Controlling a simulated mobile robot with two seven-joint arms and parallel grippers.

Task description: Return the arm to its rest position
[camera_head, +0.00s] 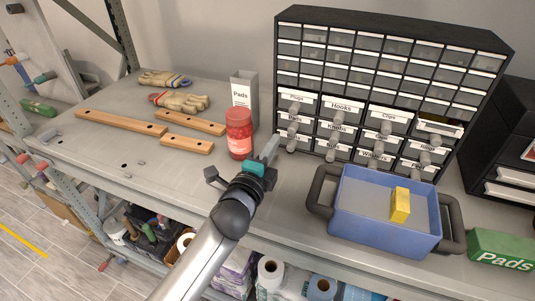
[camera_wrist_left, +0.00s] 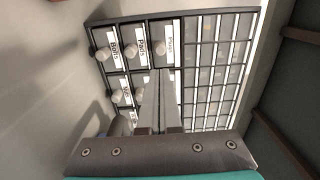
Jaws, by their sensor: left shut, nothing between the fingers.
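My left arm comes in from the bottom of the head view, and my left gripper (camera_head: 272,146) is over the shelf, in front of the drawer cabinet (camera_head: 395,57). Its grey fingers are together with nothing between them. In the left wrist view the shut fingers of the left gripper (camera_wrist_left: 160,98) point toward the labelled drawers of the cabinet (camera_wrist_left: 163,48), apparently apart from them. My right gripper does not show in either view.
A red jar (camera_head: 239,134) stands close left of the gripper. A blue bin (camera_head: 365,222) with dark handles holds a yellow block (camera_head: 400,205). A green Pads box (camera_head: 500,249) stands at right. Wooden bars (camera_head: 120,122) and gloves (camera_head: 180,101) lie at left.

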